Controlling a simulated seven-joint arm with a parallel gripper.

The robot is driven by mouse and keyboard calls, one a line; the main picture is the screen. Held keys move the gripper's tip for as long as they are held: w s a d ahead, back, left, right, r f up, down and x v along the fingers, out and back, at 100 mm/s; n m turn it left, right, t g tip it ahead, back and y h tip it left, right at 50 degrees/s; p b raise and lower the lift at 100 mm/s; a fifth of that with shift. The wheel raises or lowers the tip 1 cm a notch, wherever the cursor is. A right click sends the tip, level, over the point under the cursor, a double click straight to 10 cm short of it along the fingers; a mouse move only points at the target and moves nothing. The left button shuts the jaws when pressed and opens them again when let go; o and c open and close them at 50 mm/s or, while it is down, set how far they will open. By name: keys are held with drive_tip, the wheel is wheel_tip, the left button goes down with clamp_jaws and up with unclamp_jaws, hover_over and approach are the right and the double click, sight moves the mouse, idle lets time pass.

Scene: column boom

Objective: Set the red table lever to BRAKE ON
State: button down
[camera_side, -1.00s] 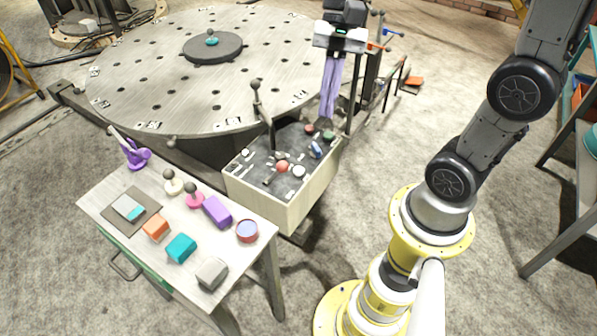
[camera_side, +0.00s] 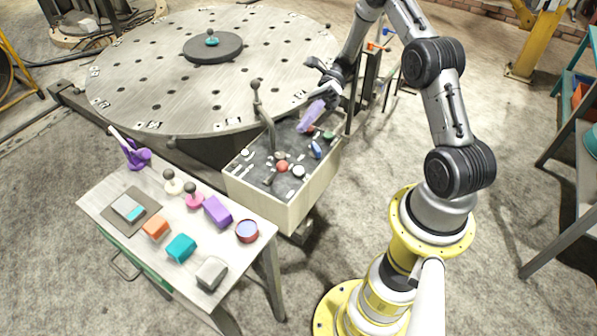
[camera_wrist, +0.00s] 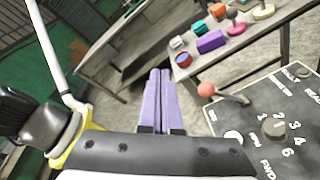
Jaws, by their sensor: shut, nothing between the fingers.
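The red ball-topped lever (camera_side: 282,167) stands on the dark top panel of the control box (camera_side: 262,192). In the wrist view its red ball (camera_wrist: 206,89) leans left on a short metal stalk, near the panel's edge. No BRAKE ON lettering is readable. My gripper (camera_side: 302,129) has long purple fingers, tilted down to the left, over the back part of the panel. In the wrist view my gripper (camera_wrist: 160,72) has its fingers pressed together and empty. They are left of the red ball and look apart from it.
A tall bent lever with a dark knob (camera_side: 256,86) rises from the panel's left side. A blue switch (camera_side: 316,149) and a numbered dial (camera_wrist: 273,127) are also on the panel. The large round table (camera_side: 150,85) lies behind. A bench (camera_side: 95,203) with several blocks is at left.

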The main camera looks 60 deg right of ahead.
sight(275, 173)
drive_tip(key=s+d+f+m+t+y, duration=0.1)
drive_tip(key=s+f+m+t, duration=0.3)
drive_tip(key=f, duration=0.4)
drive_tip(key=s+d+f+m+t+y, duration=0.2)
drive_tip(key=s+d+f+m+t, duration=0.1)
drive_tip(key=f, duration=0.6)
drive_tip(key=shift+s+f+m+t, duration=0.15)
drive_tip(key=shift+s+m+t, duration=0.3)
drive_tip(key=shift+m, duration=0.75)
drive_tip(key=shift+w, duration=0.1)
drive_tip(key=shift+w+a+r, duration=0.6)
drive_tip(key=shift+w+a, duration=0.6)
drive_tip(key=shift+a, duration=0.2)
drive_tip(key=shift+w+a+r, duration=0.6)
drive_tip(key=shift+w+a, duration=0.55)
drive_tip(key=shift+a, duration=0.3)
drive_tip(key=shift+w+a+r, duration=0.6)
drive_tip(key=shift+w+a, duration=0.6)
drive_tip(key=shift+a, duration=0.2)
